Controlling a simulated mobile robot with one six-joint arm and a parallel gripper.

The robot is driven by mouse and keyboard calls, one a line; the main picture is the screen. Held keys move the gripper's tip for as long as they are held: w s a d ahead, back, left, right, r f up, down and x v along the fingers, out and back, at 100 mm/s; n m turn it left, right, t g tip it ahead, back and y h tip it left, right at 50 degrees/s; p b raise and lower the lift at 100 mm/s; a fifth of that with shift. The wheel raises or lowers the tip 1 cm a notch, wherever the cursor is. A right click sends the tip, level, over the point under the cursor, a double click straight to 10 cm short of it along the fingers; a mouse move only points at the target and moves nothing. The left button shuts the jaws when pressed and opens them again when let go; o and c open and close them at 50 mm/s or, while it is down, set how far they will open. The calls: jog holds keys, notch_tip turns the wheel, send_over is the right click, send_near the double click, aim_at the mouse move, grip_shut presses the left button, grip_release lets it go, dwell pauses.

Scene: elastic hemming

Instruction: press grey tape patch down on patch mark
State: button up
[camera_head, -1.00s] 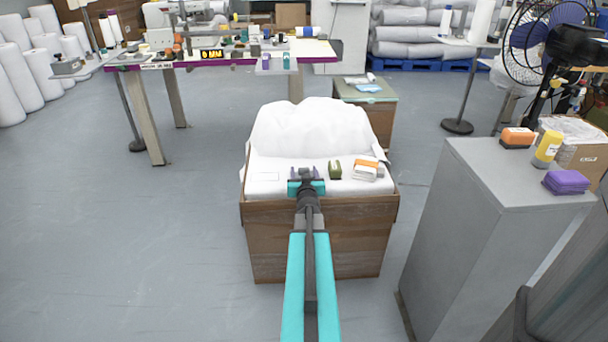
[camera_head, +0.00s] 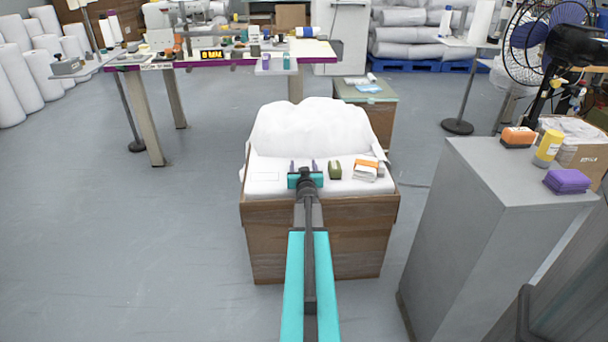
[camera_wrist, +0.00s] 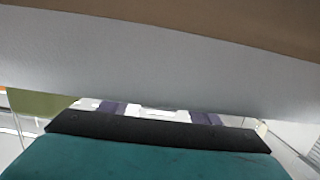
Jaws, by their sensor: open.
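My gripper (camera_head: 303,165) is over the near part of the white-covered top of a brown box. Its two purple fingers are apart, pointing away from me, with nothing clearly held between them. A faint thin-outlined rectangle (camera_head: 265,176), which looks like the patch mark, lies on the white cover left of my gripper. I cannot make out the grey tape patch for certain. In the wrist view, the fingers (camera_wrist: 160,110) show only in part. A broad pale grey surface and a brown band fill the top of that view and hide much of the scene.
An olive-green block (camera_head: 334,170) stands just right of my gripper, beside a white stack with an orange band (camera_head: 366,170). White cloth (camera_head: 310,130) bulges up behind. A grey cabinet (camera_head: 480,230) stands at the right. The white cover around the outlined rectangle is clear.

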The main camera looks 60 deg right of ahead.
jog(key=c, duration=1.1)
jog(key=shift+r, duration=0.15)
notch_tip(320, 180, up, 4)
jog(key=p, duration=0.3)
jog(key=shift+f, duration=0.25)
jog(key=s+a+r+p, duration=0.1)
jog(key=s+a+p, duration=0.7)
jog(key=s+a, duration=0.2)
jog(key=shift+s+r, duration=0.15)
jog(key=shift+s, duration=1)
